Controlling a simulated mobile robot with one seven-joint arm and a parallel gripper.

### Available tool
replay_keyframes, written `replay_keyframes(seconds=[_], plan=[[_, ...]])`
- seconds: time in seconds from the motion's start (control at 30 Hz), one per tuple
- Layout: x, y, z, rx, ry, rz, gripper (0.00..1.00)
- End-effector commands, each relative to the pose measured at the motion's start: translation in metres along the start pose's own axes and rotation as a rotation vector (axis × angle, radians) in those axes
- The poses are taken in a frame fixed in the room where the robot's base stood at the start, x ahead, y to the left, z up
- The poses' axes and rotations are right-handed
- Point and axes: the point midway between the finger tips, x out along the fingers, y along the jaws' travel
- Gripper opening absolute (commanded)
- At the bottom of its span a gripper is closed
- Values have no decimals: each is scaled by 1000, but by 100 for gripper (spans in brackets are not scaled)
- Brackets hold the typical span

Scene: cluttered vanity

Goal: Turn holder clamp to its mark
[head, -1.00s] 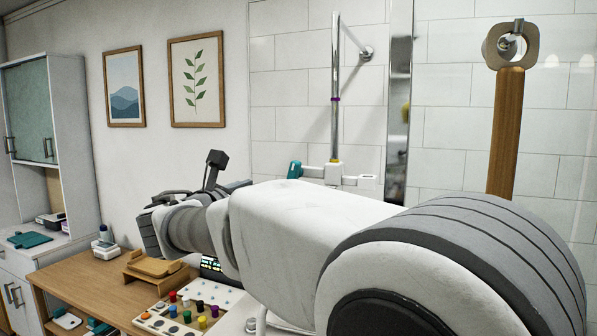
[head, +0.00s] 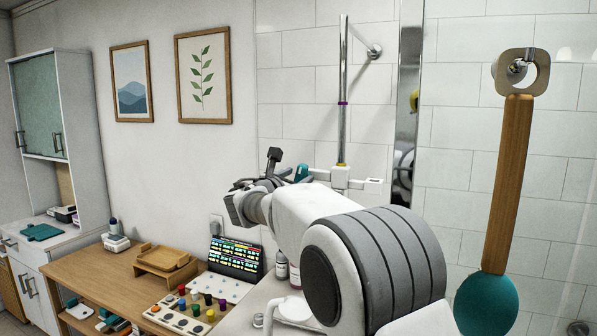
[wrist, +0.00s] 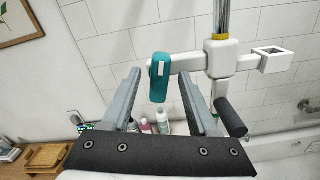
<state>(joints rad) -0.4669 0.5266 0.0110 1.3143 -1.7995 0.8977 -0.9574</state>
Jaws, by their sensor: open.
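The holder clamp (head: 340,178) is a white block on a vertical chrome rail (head: 343,60). It also shows in the wrist view (wrist: 221,58), with a teal lever (wrist: 160,78) on its left and a square white loop on its right. The lever bears a small white mark. A yellow ring (wrist: 221,37) sits just above the clamp, and a purple ring (head: 343,103) is higher on the rail. My gripper (wrist: 162,76) is open, with one finger on each side of the teal lever in the picture. Contact cannot be told.
A dark padded bar (wrist: 230,118) is close to the right finger. Bottles (head: 288,270) stand below on the counter, near a lit display (head: 235,257) and a board of coloured knobs (head: 188,308). A long-handled teal brush (head: 507,180) hangs at the right.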

Motion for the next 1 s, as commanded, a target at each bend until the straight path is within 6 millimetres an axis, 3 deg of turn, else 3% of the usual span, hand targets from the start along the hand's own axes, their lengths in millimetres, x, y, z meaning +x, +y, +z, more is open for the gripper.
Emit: replay_keyframes(seconds=[0.13,0.47,0.8,1.0], plan=[[11,0,0,0,0,0,60],[13,0,-1,0,1,0,58],[13,0,0,0,0,0,0],[13,0,-1,1,0,0,0]])
